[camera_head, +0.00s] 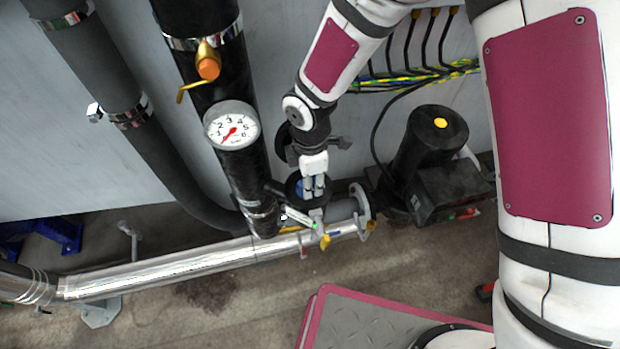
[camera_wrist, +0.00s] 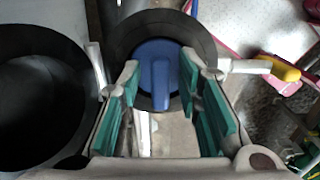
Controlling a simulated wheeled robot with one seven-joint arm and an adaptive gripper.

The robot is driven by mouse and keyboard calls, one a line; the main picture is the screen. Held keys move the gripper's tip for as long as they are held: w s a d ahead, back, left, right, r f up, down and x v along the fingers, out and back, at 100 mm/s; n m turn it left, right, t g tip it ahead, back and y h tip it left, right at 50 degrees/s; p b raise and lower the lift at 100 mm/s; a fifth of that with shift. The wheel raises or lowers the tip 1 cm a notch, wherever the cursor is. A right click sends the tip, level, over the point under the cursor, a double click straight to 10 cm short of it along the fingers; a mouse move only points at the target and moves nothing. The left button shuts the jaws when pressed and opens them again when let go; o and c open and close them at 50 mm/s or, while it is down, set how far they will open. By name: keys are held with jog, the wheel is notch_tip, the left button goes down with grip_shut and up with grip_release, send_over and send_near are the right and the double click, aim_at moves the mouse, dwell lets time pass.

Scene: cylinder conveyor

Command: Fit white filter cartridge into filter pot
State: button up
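A round black housing, apparently the filter pot (camera_head: 294,186), stands on the pipe run in the head view, largely hidden by my gripper. In the wrist view the black pot (camera_wrist: 205,35) surrounds a blue round part (camera_wrist: 160,60) with a raised bar across it. My gripper (camera_wrist: 160,80) has its teal-padded fingers apart, with the blue bar in line between them. I cannot tell whether the pads touch it. In the head view my gripper (camera_head: 313,190) points down at the pot. I cannot make out a white filter cartridge in either view.
A black vertical pipe with a dial gauge (camera_head: 232,126) stands just left of my gripper. A silver pipe (camera_head: 170,273) runs below. A black pump (camera_head: 428,150) stands at the right. A yellow-handled valve (camera_wrist: 278,68) sticks out beside the pot.

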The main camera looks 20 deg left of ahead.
notch_tip(320, 180, up, 12)
jog(key=b, duration=0.1)
jog(key=shift+r+b, duration=0.15)
jog(key=shift+b, duration=0.25)
jog(key=w+d+r+m+t, duration=0.2)
jog(key=d+r+m+t, duration=0.1)
jog(key=d+r+m, duration=1.15)
jog(key=s+d+r+m+t, duration=0.1)
jog(key=s+d+r+m, duration=0.2)
jog(key=s+d+m, duration=0.2)
jog(key=s+d+r+m+t, duration=0.1)
jog(key=s+d+r+m, duration=0.3)
jog(key=d, duration=0.6)
jog(key=shift+s+d+m+t, duration=0.3)
jog(key=shift+s+d+m, duration=0.15)
jog(key=shift+s, duration=0.35)
